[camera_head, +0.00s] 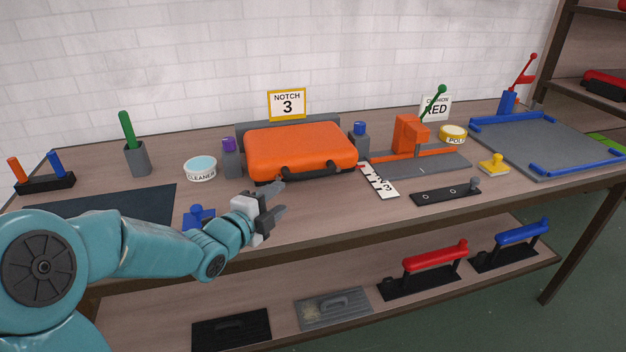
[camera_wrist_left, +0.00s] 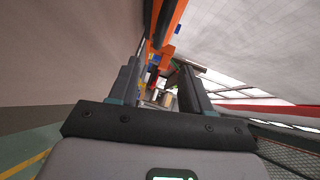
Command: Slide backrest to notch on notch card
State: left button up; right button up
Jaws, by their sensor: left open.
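The notch card (camera_head: 287,104) reads "NOTCH 3" and stands at the back of the table behind an orange case (camera_head: 300,148). An upright orange block (camera_head: 409,136), which I take to be the backrest, stands on a grey base (camera_head: 425,166) right of the case. A white numbered strip (camera_head: 379,181) lies at that base's left end; which notch the block is at cannot be told. My left gripper (camera_head: 277,198) is open and empty, in front of the case and left of the strip. Its spread fingers also show in the left wrist view (camera_wrist_left: 160,72). My right gripper is not in view.
A green lever (camera_head: 434,102) rises behind the orange block, partly covering a card ending in "RED" (camera_head: 437,107). A black plate with a knob (camera_head: 446,192) and a yellow stamp-like piece (camera_head: 493,164) lie to the right. A cleaner tin (camera_head: 200,168) and small blue piece (camera_head: 198,217) lie left.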

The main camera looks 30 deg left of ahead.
aim_at(309, 177)
pick_arm(q)
jog(key=w, duration=0.5)
jog(key=w+f, duration=0.1)
jog(key=w, duration=0.4)
jog(key=w+a+f, duration=0.1)
jog(key=w, duration=0.4)
jog(key=shift+p, duration=0.4)
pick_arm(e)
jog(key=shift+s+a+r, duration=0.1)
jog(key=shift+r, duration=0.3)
